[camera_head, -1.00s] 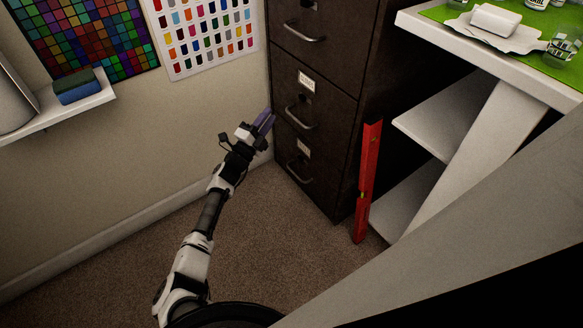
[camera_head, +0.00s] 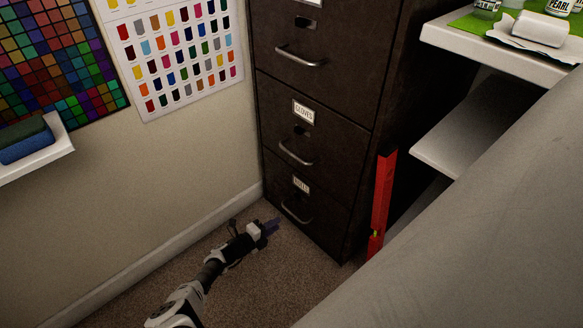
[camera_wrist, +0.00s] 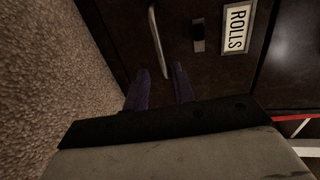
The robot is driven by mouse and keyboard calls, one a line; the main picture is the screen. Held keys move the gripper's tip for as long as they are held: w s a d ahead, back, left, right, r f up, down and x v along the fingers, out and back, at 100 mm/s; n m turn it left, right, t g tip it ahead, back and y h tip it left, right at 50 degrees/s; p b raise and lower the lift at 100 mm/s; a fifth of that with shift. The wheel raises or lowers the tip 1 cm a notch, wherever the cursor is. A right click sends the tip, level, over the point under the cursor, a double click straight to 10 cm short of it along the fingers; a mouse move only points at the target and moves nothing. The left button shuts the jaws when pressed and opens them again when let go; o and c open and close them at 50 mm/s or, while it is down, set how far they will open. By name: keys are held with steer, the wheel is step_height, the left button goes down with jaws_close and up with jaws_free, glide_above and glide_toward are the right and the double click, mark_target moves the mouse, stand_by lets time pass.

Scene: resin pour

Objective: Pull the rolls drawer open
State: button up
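The rolls drawer (camera_head: 303,207) is the bottom drawer of a dark brown filing cabinet and sits shut, flush with the front. Its curved metal handle (camera_head: 296,214) also shows in the wrist view (camera_wrist: 156,42), with the ROLLS label (camera_wrist: 237,28) to its right. My gripper (camera_head: 273,224) is low in front of this drawer, just left of and below the handle. In the wrist view its two purple fingers (camera_wrist: 161,68) are apart with nothing held. One end of the handle appears between the fingertips in that view; I cannot tell the depth or any contact.
The gloves drawer (camera_head: 310,137) above is shut. A red level (camera_head: 382,200) leans upright at the cabinet's right side, near a white shelf unit (camera_head: 455,140). A wall (camera_head: 190,150) stands close on the left. The carpet (camera_head: 275,280) before the cabinet is clear.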

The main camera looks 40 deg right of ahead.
mark_target(292, 213)
steer(key=shift+b+x, duration=1.9)
steer(key=shift+x, duration=2.9)
steer(key=shift+w, duration=0.15)
steer(key=shift+c, duration=0.5)
jaws_close()
